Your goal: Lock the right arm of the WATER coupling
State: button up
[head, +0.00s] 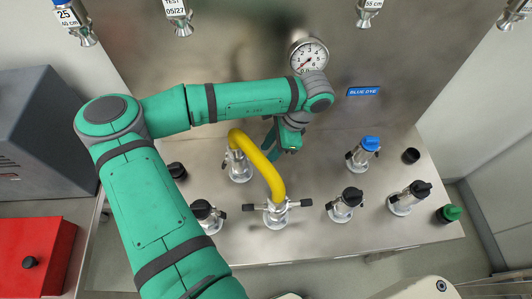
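No readable label marks the WATER coupling in the head view. A yellow hose (262,163) arches between a rear silver coupling (238,170) and a front silver coupling (276,217). The front coupling's left arm (249,207) and right arm (300,203) both stick out sideways, with dark tips. The rear coupling is partly hidden by the hose. My gripper (291,148) hangs below the wrist, behind and right of the hose arch, apart from the front coupling's right arm. Its fingers are small and dark, so their opening is unclear.
Black-capped couplings (345,203) (408,197) and a blue-capped coupling (364,153) stand to the right; another black-capped one (206,217) stands left. Loose black (411,155) and green (448,214) caps lie right. A gauge (309,56) and BLUE DYE sign (363,91) are on the back panel.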

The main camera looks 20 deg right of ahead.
jog(key=shift+x, duration=1.05)
jog(key=shift+w+d, duration=0.1)
jog(key=shift+w, duration=0.05)
jog(key=c, duration=0.3)
grip_shut()
